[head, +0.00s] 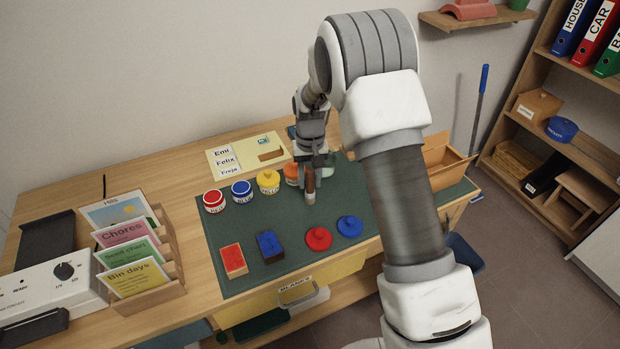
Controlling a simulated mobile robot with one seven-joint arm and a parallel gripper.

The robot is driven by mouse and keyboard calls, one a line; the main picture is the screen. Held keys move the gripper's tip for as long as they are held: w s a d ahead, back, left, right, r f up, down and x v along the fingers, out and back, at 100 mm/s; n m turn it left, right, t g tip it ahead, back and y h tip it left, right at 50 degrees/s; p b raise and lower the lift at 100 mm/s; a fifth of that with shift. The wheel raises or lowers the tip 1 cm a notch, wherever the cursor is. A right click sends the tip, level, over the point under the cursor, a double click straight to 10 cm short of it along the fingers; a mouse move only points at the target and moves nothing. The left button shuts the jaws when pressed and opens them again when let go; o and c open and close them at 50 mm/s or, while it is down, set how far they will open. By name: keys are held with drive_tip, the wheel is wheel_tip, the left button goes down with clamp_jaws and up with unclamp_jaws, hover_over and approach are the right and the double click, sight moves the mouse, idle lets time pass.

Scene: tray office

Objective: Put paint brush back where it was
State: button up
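My gripper (311,170) points down over the dark green mat (290,225), near the row of paint jars. A short brown upright piece, apparently the paint brush (310,183), is between its fingers, with a pale end (310,198) pointing down. The fingers look closed on it. I cannot tell whether its lower end touches the mat. Jars stand behind and to the left: red (213,202), blue (241,192), yellow (268,182) and orange (291,174). A greenish jar (329,160) is partly hidden behind my gripper.
On the mat lie a red block (233,260), a blue block (270,247), a red round piece (319,238) and a blue one (350,226). A name board (228,162) lies behind. A card rack (160,280) stands left; an open wooden box (445,165) stands right, partly hidden by my arm.

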drive_tip(key=shift+o, duration=1)
wheel_tip(320, 180, up, 13)
drive_tip(key=shift+f+p, duration=0.2)
drive_tip(key=shift+p, duration=0.6)
drive_tip(key=s+d+r+t, duration=0.1)
drive_tip(key=s+d+r, duration=0.2)
drive_tip(key=s+r, duration=0.35)
drive_tip(key=s+d+r+t, duration=0.2)
drive_tip(key=s+d+r, duration=0.2)
drive_tip(key=s+r, duration=0.3)
drive_tip(key=s+d+r+t, duration=0.1)
drive_tip(key=s+d, duration=0.1)
drive_tip(key=s, duration=0.6)
drive_tip(key=s+d+r+m+t, duration=0.1)
drive_tip(key=s+d, duration=0.1)
drive_tip(key=s, duration=0.7)
drive_tip(key=shift+r+t, duration=0.25)
drive_tip(key=shift+t, duration=0.05)
